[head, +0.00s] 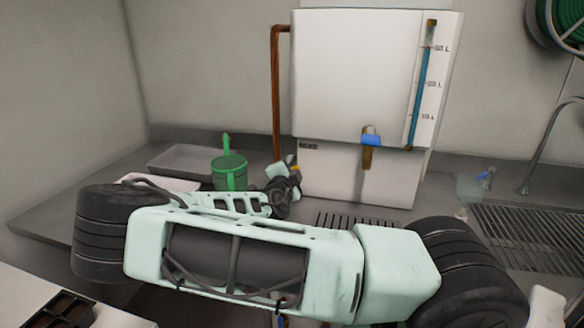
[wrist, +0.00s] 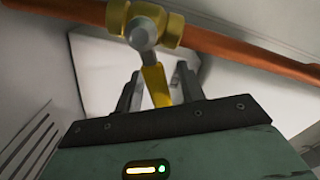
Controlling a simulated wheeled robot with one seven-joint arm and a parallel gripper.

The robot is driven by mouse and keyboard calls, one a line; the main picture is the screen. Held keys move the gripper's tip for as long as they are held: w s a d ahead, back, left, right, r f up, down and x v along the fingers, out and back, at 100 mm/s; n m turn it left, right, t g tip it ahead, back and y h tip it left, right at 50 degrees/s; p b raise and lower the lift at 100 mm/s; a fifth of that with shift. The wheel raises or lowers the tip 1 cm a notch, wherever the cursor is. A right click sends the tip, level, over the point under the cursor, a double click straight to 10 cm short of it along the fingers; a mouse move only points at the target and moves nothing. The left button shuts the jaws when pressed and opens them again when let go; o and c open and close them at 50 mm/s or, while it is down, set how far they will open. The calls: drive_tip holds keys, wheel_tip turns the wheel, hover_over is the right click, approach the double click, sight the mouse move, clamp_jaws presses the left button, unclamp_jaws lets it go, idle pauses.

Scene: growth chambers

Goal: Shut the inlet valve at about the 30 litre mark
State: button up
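The white tank (head: 350,75) stands against the back wall. Its sight gauge (head: 421,85) shows a blue column reaching about the topmost mark, which looks like 30 L. A copper pipe (head: 276,95) runs down the tank's left side. In the wrist view the inlet valve (wrist: 145,32) is a brass body on the copper pipe (wrist: 235,48), with a yellow lever (wrist: 155,85) pointing crosswise to the pipe. My gripper (wrist: 157,92) is open, its fingers on either side of the lever with gaps visible. In the head view my gripper (head: 285,178) is at the pipe's lower end, partly hidden by my arm.
A blue-handled tap (head: 370,138) is on the tank's front above a drain grate. A green watering can (head: 229,172) and a grey tray (head: 185,158) stand left of my gripper. A sink grid (head: 530,235) and curved faucet (head: 540,150) are at right.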

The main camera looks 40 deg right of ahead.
clamp_jaws()
drive_tip(key=f+m+b, duration=0.1)
drive_tip(key=m+b, duration=0.1)
drive_tip(key=b, duration=0.1)
drive_tip(key=f+m+b, duration=0.1)
drive_tip(key=b, duration=0.2)
drive_tip(key=f+m+b, duration=0.1)
drive_tip(key=m+b, duration=0.1)
drive_tip(key=b, duration=0.1)
drive_tip(key=shift+s+d+m+b, duration=0.15)
drive_tip(key=shift+s+m+b, duration=0.15)
drive_tip(key=shift+b, duration=0.1)
drive_tip(key=shift+r, duration=0.15)
unclamp_jaws()
